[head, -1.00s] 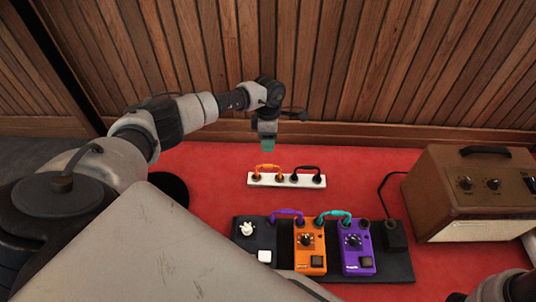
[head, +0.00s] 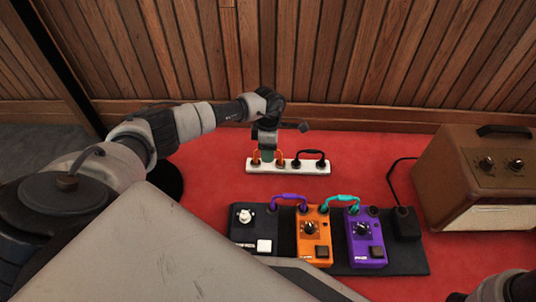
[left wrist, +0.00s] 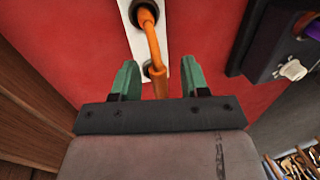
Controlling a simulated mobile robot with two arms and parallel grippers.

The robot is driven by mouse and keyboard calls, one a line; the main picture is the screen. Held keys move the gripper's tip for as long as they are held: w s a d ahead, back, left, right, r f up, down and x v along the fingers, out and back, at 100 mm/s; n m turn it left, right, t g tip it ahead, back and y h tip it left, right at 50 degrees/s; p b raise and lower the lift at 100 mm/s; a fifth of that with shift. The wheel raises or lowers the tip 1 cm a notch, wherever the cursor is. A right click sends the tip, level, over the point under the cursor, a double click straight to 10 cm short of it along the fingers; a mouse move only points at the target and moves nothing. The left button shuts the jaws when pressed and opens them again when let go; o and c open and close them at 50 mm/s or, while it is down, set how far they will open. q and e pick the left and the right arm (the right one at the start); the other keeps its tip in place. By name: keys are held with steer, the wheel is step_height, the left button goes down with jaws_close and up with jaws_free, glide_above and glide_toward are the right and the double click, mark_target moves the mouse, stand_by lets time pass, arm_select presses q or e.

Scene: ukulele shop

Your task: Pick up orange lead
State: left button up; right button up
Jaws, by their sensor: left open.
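The orange lead (head: 280,157) is a short arched cable with both ends in the white strip (head: 312,168) on the red surface. My left gripper (head: 267,157) is over the lead from above and hides its middle in the head view. In the left wrist view, the green fingertips (left wrist: 159,76) are apart, with the orange lead (left wrist: 152,38) running up the picture from between them. The near plug lies between the fingers, and I cannot tell whether they touch it. My right gripper does not show; only part of my right arm is at the lower right.
In front is a black pedalboard (head: 410,262) with an orange pedal (head: 313,236) and a purple pedal (head: 365,240). A brown amplifier (head: 450,175) stands at right. Wood panelling rises behind.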

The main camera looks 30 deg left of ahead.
arm_select(q)
steer(key=shift+c, duration=0.3)
jaws_close()
steer(key=shift+r+p, duration=0.8)
steer(key=shift+p, duration=0.1)
steer(key=r+p, duration=0.3)
steer(key=shift+w+d+r, duration=0.15)
steer(key=shift+w+r, duration=0.15)
steer(key=shift+r, duration=0.05)
steer(key=w+d+r+p, duration=0.2)
steer(key=w+d+r, duration=0.3)
steer(key=w, duration=0.4)
steer(key=shift+w+d+r+p, duration=0.2)
steer(key=shift+w+r+p, duration=0.05)
steer(key=shift+r+p, duration=0.15)
